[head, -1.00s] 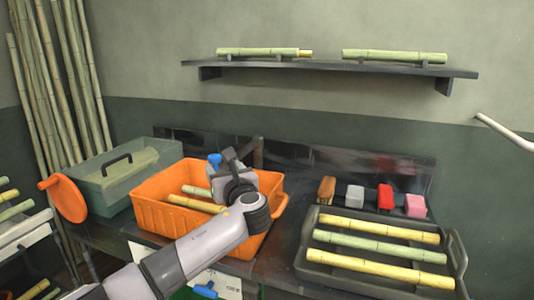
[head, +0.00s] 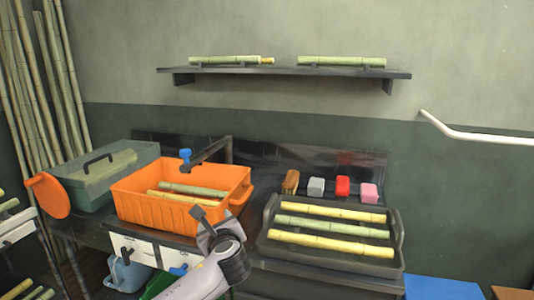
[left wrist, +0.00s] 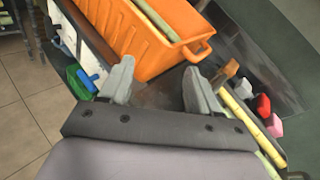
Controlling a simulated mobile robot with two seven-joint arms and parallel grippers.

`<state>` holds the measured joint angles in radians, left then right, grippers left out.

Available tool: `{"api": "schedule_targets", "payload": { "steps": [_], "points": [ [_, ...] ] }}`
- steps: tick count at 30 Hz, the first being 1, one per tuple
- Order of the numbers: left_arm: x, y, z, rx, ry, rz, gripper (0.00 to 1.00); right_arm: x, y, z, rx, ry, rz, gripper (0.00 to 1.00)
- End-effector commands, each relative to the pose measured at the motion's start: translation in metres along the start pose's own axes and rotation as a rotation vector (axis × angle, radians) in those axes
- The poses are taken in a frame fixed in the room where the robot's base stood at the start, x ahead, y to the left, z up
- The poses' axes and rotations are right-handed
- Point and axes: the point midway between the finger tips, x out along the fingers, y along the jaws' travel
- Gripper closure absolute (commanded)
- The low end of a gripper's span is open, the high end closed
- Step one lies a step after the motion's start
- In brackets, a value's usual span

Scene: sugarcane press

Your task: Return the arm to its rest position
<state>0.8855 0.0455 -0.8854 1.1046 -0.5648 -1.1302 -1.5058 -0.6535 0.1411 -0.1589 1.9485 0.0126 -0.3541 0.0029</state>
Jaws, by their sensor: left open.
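My left gripper (head: 208,220) is in front of the orange basin, between it and the dark tray. In the left wrist view the gripper (left wrist: 158,82) has its two grey fingers apart with nothing between them. The orange basin (head: 150,205) holds yellow and green cane pieces (head: 192,189); it also shows ahead of the fingers in the left wrist view (left wrist: 140,45). My right gripper is not in view.
The dark tray (head: 262,250) at the right holds several cane sticks. Sponges and a brush (head: 290,182) stand behind it. A lidded green box (head: 110,175) stands at the left. A shelf (head: 290,72) hangs above.

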Motion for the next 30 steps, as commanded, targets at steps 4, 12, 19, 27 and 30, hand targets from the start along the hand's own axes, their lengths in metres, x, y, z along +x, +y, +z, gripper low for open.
{"api": "schedule_targets", "payload": {
  "steps": [4, 12, 19, 27, 30],
  "points": [
    [-0.019, 0.024, -0.075, -0.256, 0.192, -0.024, 0.38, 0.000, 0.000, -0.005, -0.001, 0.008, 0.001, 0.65],
    [-0.073, 0.076, -0.179, -0.807, 0.487, 0.041, 0.38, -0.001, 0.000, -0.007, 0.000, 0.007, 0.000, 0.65],
    [-0.127, 0.129, -0.232, -1.288, 0.638, 0.183, 0.38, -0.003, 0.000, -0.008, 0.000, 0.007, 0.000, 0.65],
    [-0.191, 0.201, -0.255, -1.839, 0.681, 0.394, 0.38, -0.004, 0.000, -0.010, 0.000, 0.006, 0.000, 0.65],
    [-0.215, 0.229, -0.255, -2.032, 0.661, 0.470, 0.38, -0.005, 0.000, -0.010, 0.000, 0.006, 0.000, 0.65]
  ]
}}
